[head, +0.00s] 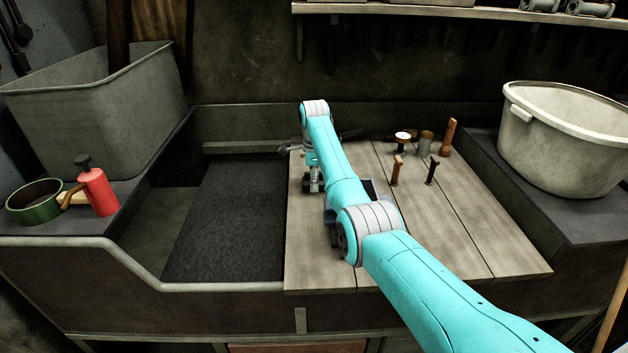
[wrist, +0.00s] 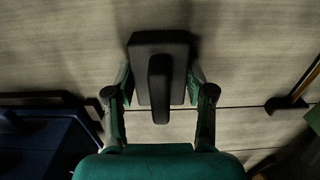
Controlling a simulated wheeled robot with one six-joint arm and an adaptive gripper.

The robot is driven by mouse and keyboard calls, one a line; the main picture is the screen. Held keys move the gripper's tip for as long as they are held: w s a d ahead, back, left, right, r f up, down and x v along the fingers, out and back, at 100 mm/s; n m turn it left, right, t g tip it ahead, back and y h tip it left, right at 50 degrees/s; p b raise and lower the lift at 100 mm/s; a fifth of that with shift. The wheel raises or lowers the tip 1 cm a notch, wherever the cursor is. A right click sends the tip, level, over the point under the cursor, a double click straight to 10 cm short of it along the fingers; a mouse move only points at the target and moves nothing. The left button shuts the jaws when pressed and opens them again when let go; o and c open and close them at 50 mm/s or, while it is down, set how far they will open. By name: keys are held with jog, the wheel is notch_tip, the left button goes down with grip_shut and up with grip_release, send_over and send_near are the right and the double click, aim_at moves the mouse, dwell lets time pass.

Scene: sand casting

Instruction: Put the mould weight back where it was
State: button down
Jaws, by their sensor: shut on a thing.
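The mould weight (wrist: 148,48) is a dark block with a raised bar-like grip, seen from above in the wrist view. My gripper (wrist: 160,80) has one finger on each side of it and is shut on it. In the head view my gripper (head: 313,182) is over the left part of the wooden board (head: 450,230), pointing down. I cannot make out the weight clearly there, nor tell whether it touches the board. A dark blue box-like thing (wrist: 45,140) lies at lower left in the wrist view.
Several small upright tools, including a wooden-handled one (head: 448,138), stand on the board's right half. A dark sand bed (head: 228,225) is left of the board. A pale tub (head: 565,140) stands right, a grey bin (head: 95,100) left. The board's front right is clear.

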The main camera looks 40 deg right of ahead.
jog(key=shift+c, duration=2)
grip_release()
notch_tip(320, 180, up, 12)
jog(key=shift+r, duration=0.15)
